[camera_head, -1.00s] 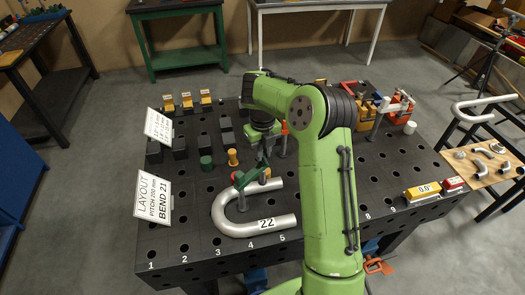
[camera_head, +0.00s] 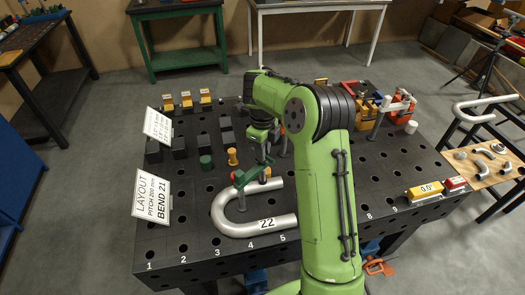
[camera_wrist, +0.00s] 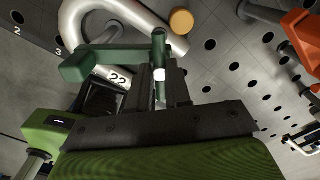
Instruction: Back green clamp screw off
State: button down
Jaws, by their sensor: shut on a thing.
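The dark green clamp (camera_head: 241,181) stands at the closed end of the silver U-shaped tube (camera_head: 237,229), on the black perforated table. In the wrist view its green arm (camera_wrist: 98,64) reaches left over the tube (camera_wrist: 140,15), and its upright green screw (camera_wrist: 158,44) stands at my fingers. My gripper (camera_wrist: 161,84) is shut on the screw; it also shows in the head view (camera_head: 262,160), just above the clamp. My fingers hide the screw's lower part, and the contact of clamp and tube is unclear.
Black blocks and two layout cards, one reading BEND 21 (camera_head: 153,196), are farther left. Orange clamps (camera_head: 395,103) are at the right.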

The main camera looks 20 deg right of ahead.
jog(key=n, duration=0.3)
jog(key=shift+r+n, duration=0.1)
jog(key=shift+n, duration=0.3)
jog(key=n, duration=0.3)
jog(key=shift+n, duration=0.3)
jog(key=n+p, duration=0.1)
jog(key=n, duration=0.2)
jog(key=shift+n, duration=0.3)
jog(key=n+p, duration=0.1)
jog(key=n, duration=1)
jog(key=shift+p, duration=0.4)
jog(key=n, duration=0.5)
jog(key=shift+n, duration=0.4)
jog(key=c, duration=1)
grip_release()
